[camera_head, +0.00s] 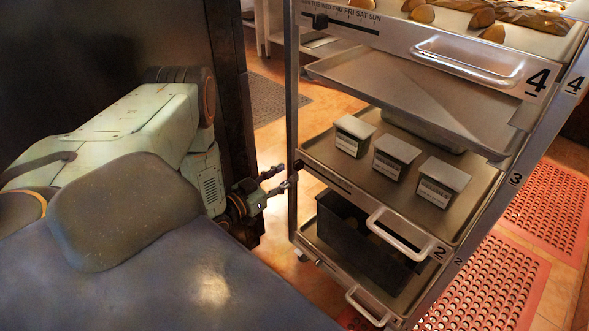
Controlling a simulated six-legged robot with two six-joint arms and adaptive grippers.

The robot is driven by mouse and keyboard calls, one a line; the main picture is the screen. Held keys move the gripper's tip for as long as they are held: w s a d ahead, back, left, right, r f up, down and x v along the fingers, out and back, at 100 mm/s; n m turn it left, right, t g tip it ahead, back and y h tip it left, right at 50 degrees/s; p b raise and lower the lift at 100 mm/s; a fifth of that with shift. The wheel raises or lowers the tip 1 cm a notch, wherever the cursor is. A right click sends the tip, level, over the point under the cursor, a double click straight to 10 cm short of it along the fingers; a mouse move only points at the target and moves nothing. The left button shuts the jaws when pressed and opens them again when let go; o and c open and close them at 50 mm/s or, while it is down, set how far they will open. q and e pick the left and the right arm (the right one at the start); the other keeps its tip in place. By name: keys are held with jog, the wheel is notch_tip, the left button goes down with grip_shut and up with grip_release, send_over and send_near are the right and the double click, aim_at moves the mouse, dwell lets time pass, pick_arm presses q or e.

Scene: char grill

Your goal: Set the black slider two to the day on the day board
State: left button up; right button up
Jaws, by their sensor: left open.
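A small black slider (299,165) shows at the left end of a dark slot on the front edge of the tray marked 2 (358,200), on the metal rack. My left gripper (287,173) is open, just left of this slider beside the rack's left post. I cannot tell whether a fingertip touches it. Day letters beside this slot are too small to read. Another black slider (320,21) sits near the left end of the day scale on tray 4 (395,42). I see no day board. My right gripper is not in view.
Tray 2 holds several small labelled metal boxes (397,157). A black bin (345,225) stands on the shelf below. Pull handles (400,243) stick out in front. The rack's left post (292,110) is close to my left gripper. Red perforated mats (495,285) lie at right.

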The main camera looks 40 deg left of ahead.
aim_at(295, 168)
pick_arm(q)
jog(key=shift+w+d+b, duration=0.15)
jog(key=shift+w+b, duration=0.4)
jog(key=shift+w, duration=1.5)
jog(key=shift+c, duration=0.4)
grip_shut()
